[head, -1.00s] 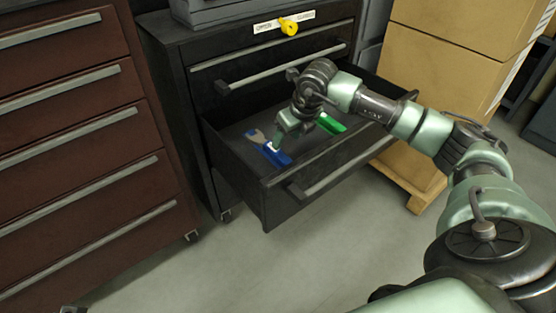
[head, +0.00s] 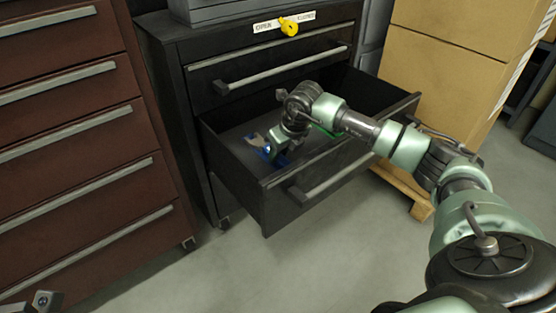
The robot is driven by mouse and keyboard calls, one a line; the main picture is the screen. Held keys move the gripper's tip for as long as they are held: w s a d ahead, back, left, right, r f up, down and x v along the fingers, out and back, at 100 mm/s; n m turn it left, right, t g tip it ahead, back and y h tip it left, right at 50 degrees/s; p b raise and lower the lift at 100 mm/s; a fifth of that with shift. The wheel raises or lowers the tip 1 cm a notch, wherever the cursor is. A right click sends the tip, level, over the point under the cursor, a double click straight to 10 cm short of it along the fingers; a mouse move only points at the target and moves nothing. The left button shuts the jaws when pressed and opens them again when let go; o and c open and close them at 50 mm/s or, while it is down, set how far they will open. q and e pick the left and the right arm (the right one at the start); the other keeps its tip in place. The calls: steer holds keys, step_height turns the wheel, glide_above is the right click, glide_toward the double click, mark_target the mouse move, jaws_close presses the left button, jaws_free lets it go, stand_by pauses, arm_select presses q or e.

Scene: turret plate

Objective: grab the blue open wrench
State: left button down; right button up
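The blue open wrench (head: 258,140) lies in the open drawer of the black cabinet. Its grey open end points to the upper left, and its blue handle is largely covered by my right gripper (head: 274,155). The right gripper reaches down into the drawer at the handle. Its fingertips are too hidden and small to tell whether they are closed on it. A dark piece at the lower left corner looks like part of my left gripper (head: 45,300); its fingers cannot be made out.
The open drawer (head: 225,155) has raised walls and a front with a long handle. A green-handled tool (head: 325,131) lies in it, mostly behind my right arm. A yellow object (head: 289,27) sits on the cabinet's upper front. Cardboard boxes (head: 435,95) stand right, a brown-red cabinet (head: 75,140) left.

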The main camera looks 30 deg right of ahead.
jaws_close()
